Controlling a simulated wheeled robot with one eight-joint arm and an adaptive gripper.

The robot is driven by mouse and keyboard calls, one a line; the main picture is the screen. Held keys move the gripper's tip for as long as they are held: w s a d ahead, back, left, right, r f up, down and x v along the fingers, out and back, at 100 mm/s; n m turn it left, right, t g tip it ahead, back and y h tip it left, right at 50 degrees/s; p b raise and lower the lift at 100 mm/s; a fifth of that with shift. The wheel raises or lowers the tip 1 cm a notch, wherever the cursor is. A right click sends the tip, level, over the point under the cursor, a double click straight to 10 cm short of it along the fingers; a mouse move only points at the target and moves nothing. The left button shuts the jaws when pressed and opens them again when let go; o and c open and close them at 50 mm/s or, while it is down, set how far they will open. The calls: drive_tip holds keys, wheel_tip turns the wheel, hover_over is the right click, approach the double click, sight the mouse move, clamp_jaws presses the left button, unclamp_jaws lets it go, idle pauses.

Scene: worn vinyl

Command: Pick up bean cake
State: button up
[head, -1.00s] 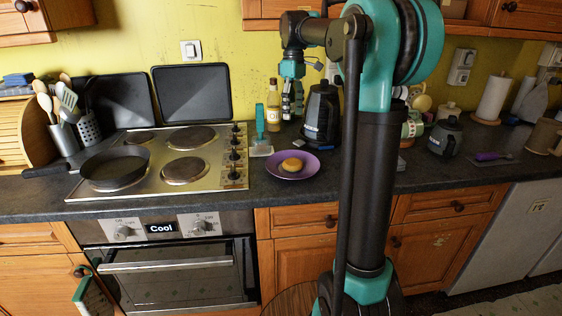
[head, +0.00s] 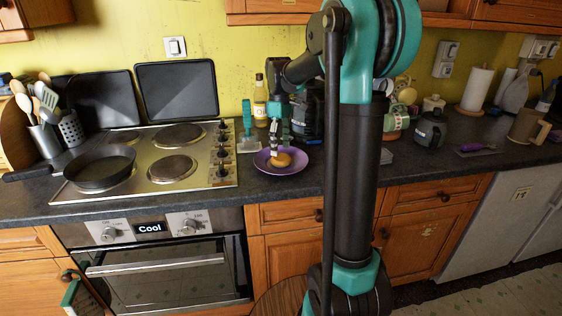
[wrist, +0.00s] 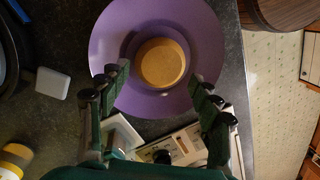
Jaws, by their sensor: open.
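The bean cake (head: 281,160) is a round golden-brown cake on a purple plate (head: 262,166) on the counter, right of the stove. In the wrist view the bean cake (wrist: 162,63) sits in the middle of the purple plate (wrist: 205,38). My gripper (head: 275,152) is over the plate in the head view, close to the cake's left side. In the wrist view my gripper (wrist: 160,82) is open, with its two fingers spread either side of the plate's lower part. Nothing is between the fingertips. I cannot tell the exact height above the plate.
A stove (head: 205,181) with a black pan (head: 100,170) stands left. A bottle (head: 260,103) and a teal-handled tool (head: 247,120) are behind the plate. A dark kettle (head: 308,115) stands just behind it. The counter's front edge is close to the plate.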

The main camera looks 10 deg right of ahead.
sight(281, 157)
drive_tip(key=shift+s+f, duration=0.2)
drive_tip(key=shift+f, duration=0.7)
drive_tip(key=shift+s+f, duration=0.15)
drive_tip(key=shift+f, duration=0.75)
drive_tip(key=c, duration=0.8)
drive_tip(key=shift+c, duration=0.2)
